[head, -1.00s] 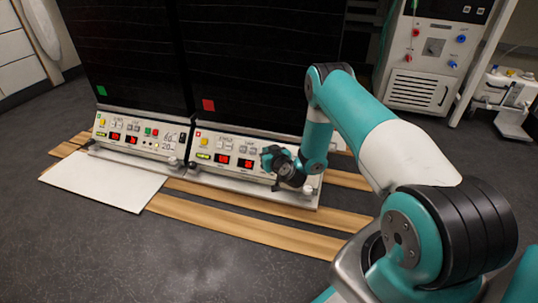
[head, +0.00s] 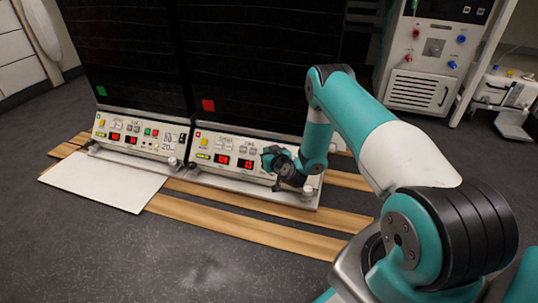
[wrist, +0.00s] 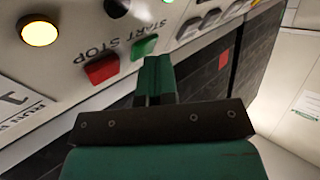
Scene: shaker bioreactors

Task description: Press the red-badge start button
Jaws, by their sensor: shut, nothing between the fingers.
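The red badge (head: 208,105) is on the dark front of the right shaker unit, above its white control panel (head: 203,143). My gripper (head: 268,157) is shut and empty at the right part of this panel and hides the buttons behind it. The wrist view shows the panel upside down. There, the green start button (wrist: 143,47) is just beyond the closed fingertips (wrist: 156,61), beside the red stop button (wrist: 102,69). I cannot tell whether the fingertips touch the start button. A red patch (wrist: 223,60) shows on the dark front.
The left unit has a green badge (head: 101,90) and a similar panel (head: 120,131). A lit yellow lamp (wrist: 40,33) is on the near panel. A white board (head: 100,182) and wooden planks (head: 240,226) lie on the floor. The floor in front is clear.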

